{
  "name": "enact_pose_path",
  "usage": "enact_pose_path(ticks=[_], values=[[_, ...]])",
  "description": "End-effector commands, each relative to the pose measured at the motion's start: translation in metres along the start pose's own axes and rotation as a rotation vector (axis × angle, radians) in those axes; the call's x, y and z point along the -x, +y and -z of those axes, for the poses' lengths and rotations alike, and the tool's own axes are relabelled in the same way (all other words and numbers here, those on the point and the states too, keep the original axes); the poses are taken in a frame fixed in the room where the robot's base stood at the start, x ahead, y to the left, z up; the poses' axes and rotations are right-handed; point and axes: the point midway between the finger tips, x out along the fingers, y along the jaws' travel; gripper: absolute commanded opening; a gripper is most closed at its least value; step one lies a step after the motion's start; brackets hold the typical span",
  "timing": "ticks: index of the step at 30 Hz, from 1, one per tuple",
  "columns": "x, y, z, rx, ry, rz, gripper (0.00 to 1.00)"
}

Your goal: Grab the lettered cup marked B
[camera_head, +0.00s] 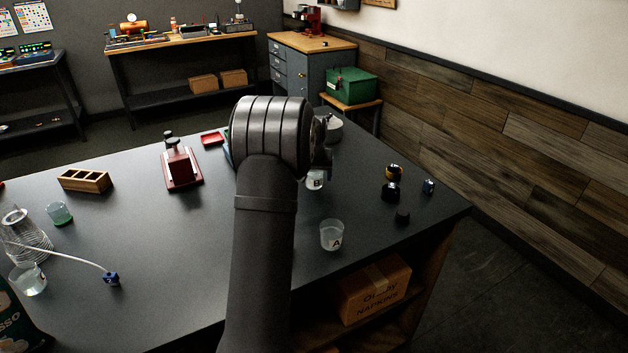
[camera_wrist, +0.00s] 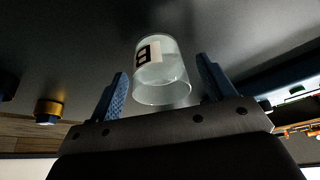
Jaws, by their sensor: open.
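The cup marked B (camera_wrist: 165,82) is a clear cup with a white label and a black letter B. In the wrist view it stands between the two blue fingers of my gripper (camera_wrist: 162,85), with a visible gap on each side. My gripper is open and not holding it. In the head view the cup B (camera_head: 315,182) is partly hidden behind my arm, and the gripper's fingers cannot be made out there. Another clear cup marked A (camera_head: 331,236) stands nearer on the dark table (camera_head: 380,225).
A red-based device (camera_head: 181,168) and a wooden box (camera_head: 86,181) stand to the left. Table room around cup A is clear.

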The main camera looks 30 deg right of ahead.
Motion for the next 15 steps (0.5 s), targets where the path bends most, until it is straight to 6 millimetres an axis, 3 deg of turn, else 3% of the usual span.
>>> enact_pose_path(ticks=[3,10,15], values=[[-0.0151,-0.0002,0.0003,0.001,0.001,0.001,0.75],[-0.0173,-0.0002,0.0005,0.001,0.002,0.001,0.75],[-0.0171,-0.0002,0.0004,0.001,0.002,0.001,0.42]])
